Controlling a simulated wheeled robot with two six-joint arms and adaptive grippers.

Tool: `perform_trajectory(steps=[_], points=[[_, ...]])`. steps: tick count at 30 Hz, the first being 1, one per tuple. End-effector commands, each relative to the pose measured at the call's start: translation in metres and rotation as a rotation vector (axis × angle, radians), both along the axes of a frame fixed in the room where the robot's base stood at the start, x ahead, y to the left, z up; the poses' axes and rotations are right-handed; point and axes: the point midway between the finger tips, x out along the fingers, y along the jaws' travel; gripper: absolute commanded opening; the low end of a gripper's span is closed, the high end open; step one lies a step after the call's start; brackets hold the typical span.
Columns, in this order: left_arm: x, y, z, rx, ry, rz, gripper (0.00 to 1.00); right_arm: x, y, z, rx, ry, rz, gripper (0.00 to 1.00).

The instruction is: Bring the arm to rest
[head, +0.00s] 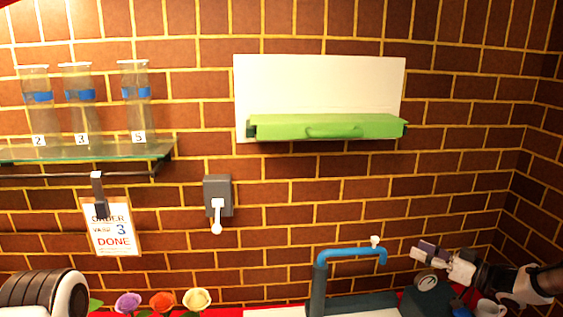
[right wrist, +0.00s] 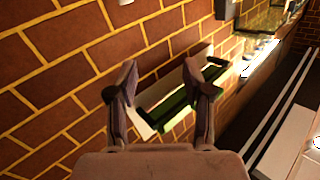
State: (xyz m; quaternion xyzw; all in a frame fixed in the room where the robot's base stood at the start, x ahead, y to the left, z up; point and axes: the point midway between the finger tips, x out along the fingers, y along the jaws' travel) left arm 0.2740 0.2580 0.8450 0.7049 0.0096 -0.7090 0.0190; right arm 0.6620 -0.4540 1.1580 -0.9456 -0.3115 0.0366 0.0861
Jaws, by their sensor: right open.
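My right arm comes in from the right edge in the head view, low in front of the brick wall. Its gripper (head: 426,252) points left, close to the blue tap (head: 350,252) in the picture. In the right wrist view the two fingers of the right gripper (right wrist: 164,82) stand wide apart with nothing between them. Behind them, at a distance, are the green tray (right wrist: 182,108) and its white back panel on the wall. My left gripper is not in view.
The green tray (head: 325,127) hangs on a white panel (head: 320,85). A glass shelf (head: 85,152) at left holds three numbered vases. Below are an order card (head: 113,228) reading vase 3 DONE, a wall lever (head: 217,205) and flower heads (head: 162,300).

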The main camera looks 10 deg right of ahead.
Motion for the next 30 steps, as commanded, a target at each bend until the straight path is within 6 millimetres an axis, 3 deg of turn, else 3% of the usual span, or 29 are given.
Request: perform_trajectory(steps=[5,8,11,15,18,24,29,30], points=[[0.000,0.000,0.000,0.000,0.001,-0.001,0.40,0.003,0.069,-0.057,0.041,0.173,-0.058,0.50],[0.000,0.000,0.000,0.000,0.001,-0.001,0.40,-0.011,0.113,-0.108,0.039,0.331,-0.111,0.50],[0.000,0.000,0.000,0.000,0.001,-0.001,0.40,-0.051,0.158,-0.173,-0.007,0.544,-0.176,0.50],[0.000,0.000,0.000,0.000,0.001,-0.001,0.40,-0.139,0.199,-0.252,-0.137,0.851,-0.258,0.50],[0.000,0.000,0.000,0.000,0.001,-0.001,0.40,-0.205,0.211,-0.285,-0.245,1.032,-0.299,0.50],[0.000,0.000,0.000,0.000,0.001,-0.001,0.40,-0.317,0.214,-0.311,-0.451,1.298,-0.350,0.50],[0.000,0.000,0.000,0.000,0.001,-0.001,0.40,-0.393,0.206,-0.309,-0.609,1.461,-0.377,0.50],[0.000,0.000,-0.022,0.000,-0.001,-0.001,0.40,-0.394,0.205,-0.332,-0.613,1.465,-0.382,0.50]])
